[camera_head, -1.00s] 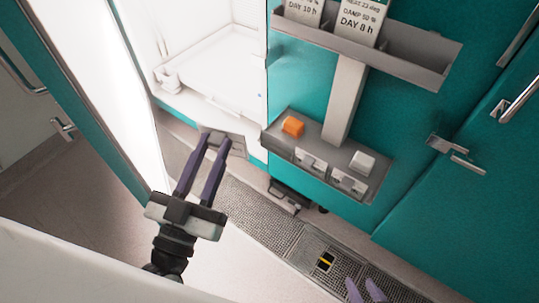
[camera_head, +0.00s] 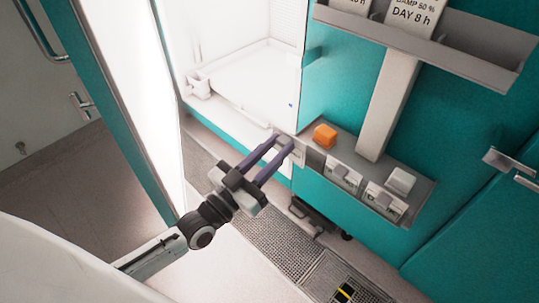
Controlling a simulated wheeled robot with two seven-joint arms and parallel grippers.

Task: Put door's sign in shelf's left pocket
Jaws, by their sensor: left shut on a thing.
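My left gripper (camera_head: 283,143) is shut on a small grey sign (camera_head: 298,151), only partly visible between and beyond the dark purple fingers. The sign is at the left end of the small grey shelf (camera_head: 425,190) on the teal chamber front. It overlaps the shelf's front left corner in the picture; I cannot tell whether it touches or is in the left pocket. Two other light signs, a middle one (camera_head: 342,173) and a right one (camera_head: 385,202), sit along the shelf's front. My right gripper is not in view.
An orange block (camera_head: 325,136) and a white block (camera_head: 401,180) sit on the shelf. Above is a grey rack (camera_head: 440,52) with printed cards. The chamber door (camera_head: 125,95) stands open at left, with a white tray (camera_head: 245,75) inside. A floor grate (camera_head: 245,225) lies below.

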